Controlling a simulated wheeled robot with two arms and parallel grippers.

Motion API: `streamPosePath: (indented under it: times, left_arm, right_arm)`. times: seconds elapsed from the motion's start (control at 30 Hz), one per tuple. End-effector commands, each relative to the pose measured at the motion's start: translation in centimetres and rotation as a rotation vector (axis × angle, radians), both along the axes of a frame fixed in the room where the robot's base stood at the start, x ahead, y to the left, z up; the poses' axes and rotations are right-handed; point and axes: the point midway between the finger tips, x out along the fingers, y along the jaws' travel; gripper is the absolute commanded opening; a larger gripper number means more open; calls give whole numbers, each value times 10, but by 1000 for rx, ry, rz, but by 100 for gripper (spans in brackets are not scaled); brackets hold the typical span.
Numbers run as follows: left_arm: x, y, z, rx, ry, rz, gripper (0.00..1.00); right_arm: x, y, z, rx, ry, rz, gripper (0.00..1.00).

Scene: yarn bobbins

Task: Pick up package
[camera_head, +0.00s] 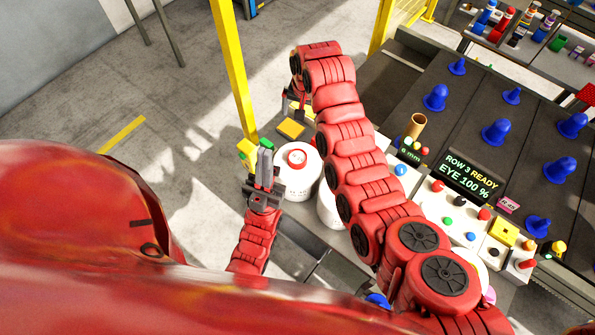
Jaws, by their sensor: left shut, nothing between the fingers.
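A white round yarn package (297,186) with a red-ringed core stands on the grey surface left of my long right arm.
Yellow blocks (290,129) and a green-topped piece lie near the grippers. A yellow post (232,70) stands behind. At right are a dark panel with blue pegs (495,132), a display (468,174) and a brown tube (416,126). Open floor lies at left.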

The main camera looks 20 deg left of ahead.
Motion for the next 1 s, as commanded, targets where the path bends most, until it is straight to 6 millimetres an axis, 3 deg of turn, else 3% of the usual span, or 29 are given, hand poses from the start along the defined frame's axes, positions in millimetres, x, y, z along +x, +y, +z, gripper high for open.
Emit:
streamPosePath:
  times: [0.13, 0.27, 0.6, 0.8, 0.87, 1.0]
  left_arm:
    - [0, 0, 0, 0, 0, 0, 0]
    - [0, 0, -7, 0, 0, 0, 0]
    - [0, 0, -67, 0, 0, 0, 0]
    - [0, 0, -98, 0, 0, 0, 0]
    - [0, 0, -79, 0, 0, 0, 0]
    - [0, 0, -76, 0, 0, 0, 0]
  right_arm:
    - [-33, -4, 22, -98, 113, 10, 100]
    - [-44, -6, 19, -130, 149, 11, 100]
    - [-44, -7, -51, -131, 150, 10, 100]
    - [-43, -7, -82, -130, 149, 10, 100]
    - [-44, -7, -80, -133, 153, 10, 100]
    - [-44, -7, -94, -131, 152, 11, 100]
